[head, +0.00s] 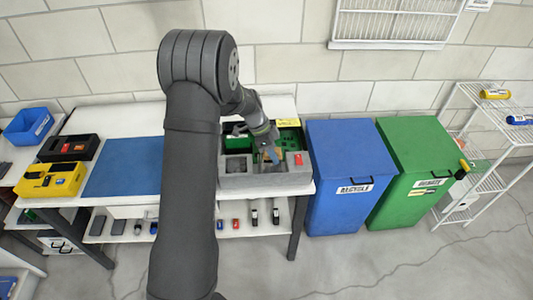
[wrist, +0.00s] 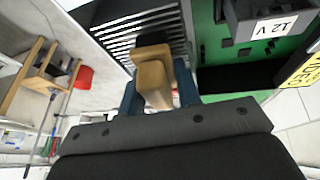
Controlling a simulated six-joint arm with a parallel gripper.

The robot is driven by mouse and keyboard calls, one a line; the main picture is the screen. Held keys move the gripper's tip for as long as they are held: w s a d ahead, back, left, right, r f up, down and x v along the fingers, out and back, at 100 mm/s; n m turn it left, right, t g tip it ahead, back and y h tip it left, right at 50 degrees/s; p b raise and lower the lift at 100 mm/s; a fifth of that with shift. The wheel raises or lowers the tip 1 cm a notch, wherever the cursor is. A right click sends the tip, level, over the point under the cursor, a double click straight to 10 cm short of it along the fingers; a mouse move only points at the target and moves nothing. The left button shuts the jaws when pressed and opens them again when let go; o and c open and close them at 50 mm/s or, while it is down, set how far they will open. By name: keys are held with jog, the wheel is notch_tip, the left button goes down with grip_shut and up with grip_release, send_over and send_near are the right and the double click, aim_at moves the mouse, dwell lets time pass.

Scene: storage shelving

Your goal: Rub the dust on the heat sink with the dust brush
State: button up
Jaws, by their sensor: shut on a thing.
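The dust brush (wrist: 152,80) has a tan wooden handle and a dark head. My gripper (wrist: 160,96) is shut on its handle, with a blue finger on each side. The heat sink (wrist: 118,34), with pale and dark parallel fins, lies beyond the brush in the wrist view. The dark head overlaps the fins there; I cannot tell whether it touches them. No dust can be made out. In the head view my gripper (head: 270,151) points down over the grey tray and green board at the bench's right end, and the arm partly hides this area.
The grey tray (head: 265,181) has compartments holding small parts. A blue mat (head: 125,167) lies left on the bench. Blue (head: 345,160) and green (head: 415,165) bins stand to the right.

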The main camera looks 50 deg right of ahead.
aim_at(263, 164)
jog(key=shift+s+d, duration=0.6)
jog(key=shift+s, duration=0.05)
jog(key=shift+s+a, duration=0.1)
jog(key=shift+s, duration=0.15)
jog(key=shift+c, duration=0.3)
jog(key=shift+a, duration=0.3)
jog(key=shift+w+a, duration=2.4)
jog(key=shift+w, duration=0.05)
jog(key=shift+s+d, duration=2.5)
jog(key=shift+s, duration=0.05)
jog(key=shift+r, duration=4.15)
